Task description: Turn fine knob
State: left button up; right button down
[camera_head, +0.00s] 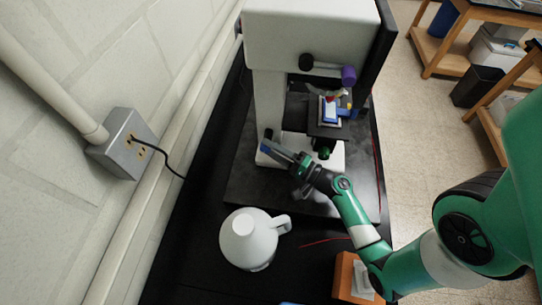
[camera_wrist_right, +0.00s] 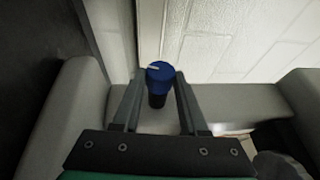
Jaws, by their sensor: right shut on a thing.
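The fine knob (camera_wrist_right: 160,70) is a blue cap with a pale mark on a dark shaft, on the side of the white microscope (camera_head: 268,105). In the right wrist view it sits between the fingers of my right gripper (camera_wrist_right: 160,84), which is shut on it. In the head view the right gripper (camera_head: 274,150) reaches in from the lower right to the microscope's base, and a bit of blue knob (camera_head: 265,148) shows at its tips. The fingers partly hide the knob there. My left gripper is not in view.
A white jug (camera_head: 250,240) stands on the black bench near the right arm. A blue and white piece (camera_head: 330,110) sits on the dark microscope stage. An orange box (camera_head: 350,275) is at the front. A grey outlet box (camera_head: 123,143) with a black cord is on the left wall.

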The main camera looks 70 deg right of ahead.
jog(key=shift+c, duration=2.2)
grip_release()
